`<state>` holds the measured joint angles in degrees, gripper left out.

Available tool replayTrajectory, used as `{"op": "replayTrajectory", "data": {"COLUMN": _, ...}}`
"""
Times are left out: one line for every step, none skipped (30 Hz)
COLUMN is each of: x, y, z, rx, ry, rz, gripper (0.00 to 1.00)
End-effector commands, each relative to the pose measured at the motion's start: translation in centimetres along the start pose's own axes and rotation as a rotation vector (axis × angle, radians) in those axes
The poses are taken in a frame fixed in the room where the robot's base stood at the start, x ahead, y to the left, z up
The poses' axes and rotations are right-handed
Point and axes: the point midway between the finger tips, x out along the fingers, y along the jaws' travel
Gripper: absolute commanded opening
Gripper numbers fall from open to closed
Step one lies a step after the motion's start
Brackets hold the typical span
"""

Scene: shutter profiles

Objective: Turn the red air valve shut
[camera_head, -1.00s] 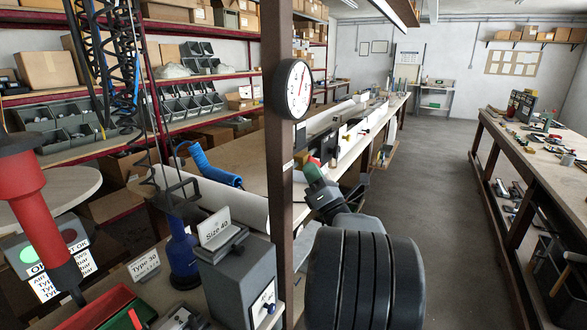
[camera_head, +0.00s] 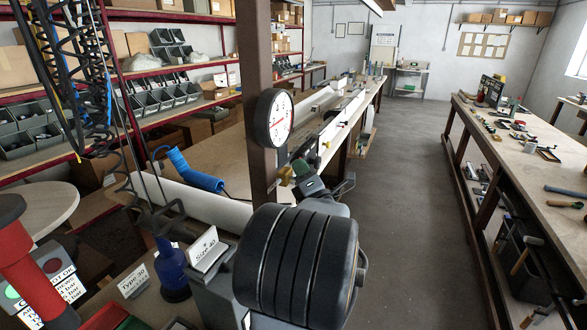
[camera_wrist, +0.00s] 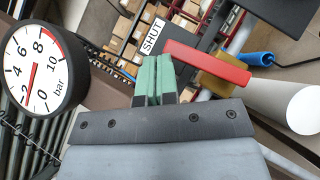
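The red air valve lever (camera_wrist: 207,64) is in the wrist view, on a brass body (camera_wrist: 222,80). It slopes from upper left to lower right, its left end just below a white SHUT label (camera_wrist: 154,36). In the head view the brass body (camera_head: 285,175) shows beside the post, but the lever cannot be made out. My gripper (camera_wrist: 156,58) has green fingers, side by side with no clear gap. It looks shut and empty. The fingertips are just below and left of the lever's left end; whether they touch it I cannot tell. In the head view my gripper (camera_head: 300,168) is right of the valve.
A round pressure gauge (camera_head: 273,118) hangs on the brown post (camera_head: 257,60); it also shows at left in the wrist view (camera_wrist: 40,68). A blue coiled hose (camera_head: 195,172) lies on the bench behind. Open floor (camera_head: 405,170) lies right, before another workbench (camera_head: 540,165).

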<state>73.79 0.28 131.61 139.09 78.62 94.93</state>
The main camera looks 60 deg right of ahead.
Motion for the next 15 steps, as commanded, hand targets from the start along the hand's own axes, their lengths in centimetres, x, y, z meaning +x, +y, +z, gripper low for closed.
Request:
{"op": "replayTrajectory", "data": {"x": 0.17, "y": 0.06, "z": 0.15, "rx": -0.001, "ry": 0.001, "rz": 0.002, "gripper": 0.00}}
{"op": "replayTrajectory", "data": {"x": 0.22, "y": 0.05, "z": 0.21, "rx": -0.001, "ry": 0.001, "rz": 0.002, "gripper": 0.00}}
{"op": "replayTrajectory", "data": {"x": 0.29, "y": 0.04, "z": 0.29, "rx": -0.001, "ry": 0.001, "rz": 0.002, "gripper": 0.00}}
{"op": "replayTrajectory", "data": {"x": 0.33, "y": 0.03, "z": 0.35, "rx": -0.001, "ry": 0.001, "rz": 0.003, "gripper": 0.00}}
{"op": "replayTrajectory", "data": {"x": 0.37, "y": 0.02, "z": 0.40, "rx": -0.001, "ry": 0.001, "rz": 0.003, "gripper": 0.00}}
{"op": "replayTrajectory", "data": {"x": 0.42, "y": 0.01, "z": 0.47, "rx": -0.001, "ry": 0.001, "rz": 0.003, "gripper": 0.00}}
{"op": "replayTrajectory", "data": {"x": 0.46, "y": 0.00, "z": 0.52, "rx": -0.001, "ry": 0.001, "rz": 0.003, "gripper": 0.00}}
{"op": "replayTrajectory", "data": {"x": 0.49, "y": 0.00, "z": 0.57, "rx": -0.001, "ry": 0.001, "rz": 0.003, "gripper": 0.00}}
{"op": "replayTrajectory", "data": {"x": 0.52, "y": -0.02, "z": 0.62, "rx": -0.001, "ry": 0.001, "rz": 0.003, "gripper": 0.00}}
{"op": "replayTrajectory", "data": {"x": 0.53, "y": -0.03, "z": 0.66, "rx": -0.002, "ry": 0.001, "rz": 0.003, "gripper": 0.00}}
{"op": "replayTrajectory", "data": {"x": 0.55, "y": -0.03, "z": 0.69, "rx": -0.002, "ry": 0.000, "rz": 0.003, "gripper": 0.00}}
{"op": "replayTrajectory", "data": {"x": 0.56, "y": -0.05, "z": 0.73, "rx": -0.002, "ry": 0.000, "rz": 0.003, "gripper": 0.00}}
{"op": "replayTrajectory", "data": {"x": 0.57, "y": -0.05, "z": 0.75, "rx": -0.002, "ry": 0.000, "rz": 0.003, "gripper": 0.00}}
{"op": "replayTrajectory", "data": {"x": 0.57, "y": -0.06, "z": 0.77, "rx": -0.002, "ry": 0.000, "rz": 0.002, "gripper": 0.00}}
{"op": "replayTrajectory", "data": {"x": 0.57, "y": -0.07, "z": 0.79, "rx": -0.002, "ry": -0.001, "rz": 0.002, "gripper": 0.00}}
